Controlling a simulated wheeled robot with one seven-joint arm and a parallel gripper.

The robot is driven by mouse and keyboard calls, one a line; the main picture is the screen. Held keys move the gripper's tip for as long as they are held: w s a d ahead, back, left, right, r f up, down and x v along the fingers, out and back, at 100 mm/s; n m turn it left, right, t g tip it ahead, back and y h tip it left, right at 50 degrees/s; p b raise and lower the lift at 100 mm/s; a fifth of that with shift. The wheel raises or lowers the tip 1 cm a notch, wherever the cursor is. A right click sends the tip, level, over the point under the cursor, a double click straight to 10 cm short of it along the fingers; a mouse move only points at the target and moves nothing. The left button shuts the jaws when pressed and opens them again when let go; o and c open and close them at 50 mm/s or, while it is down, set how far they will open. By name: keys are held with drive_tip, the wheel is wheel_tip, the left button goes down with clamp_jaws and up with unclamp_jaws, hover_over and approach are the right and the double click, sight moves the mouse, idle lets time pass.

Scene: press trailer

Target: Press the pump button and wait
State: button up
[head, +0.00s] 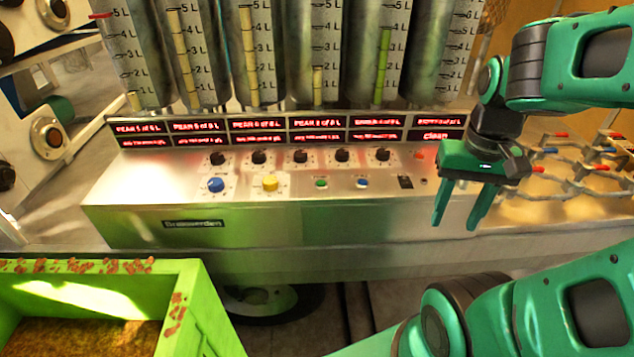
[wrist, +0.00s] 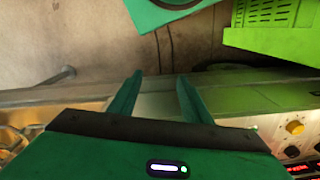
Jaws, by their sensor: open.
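A steel control panel (head: 130,185) runs across the middle of the head view. Labels are too small to read, so I cannot tell which is the pump button. My gripper (head: 456,224) is open and empty, pointing down in front of the panel's right end, apart from the controls. In the wrist view my gripper (wrist: 160,76) has nothing between its fingers, and part of the panel shows at lower right.
Red displays (head: 230,130) and graduated cylinders (head: 250,50) stand behind. A green crate (head: 215,310) is at lower left. A metal rack (head: 570,165) lies right of my gripper.

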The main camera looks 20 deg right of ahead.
clamp_jaws()
idle(1.5)
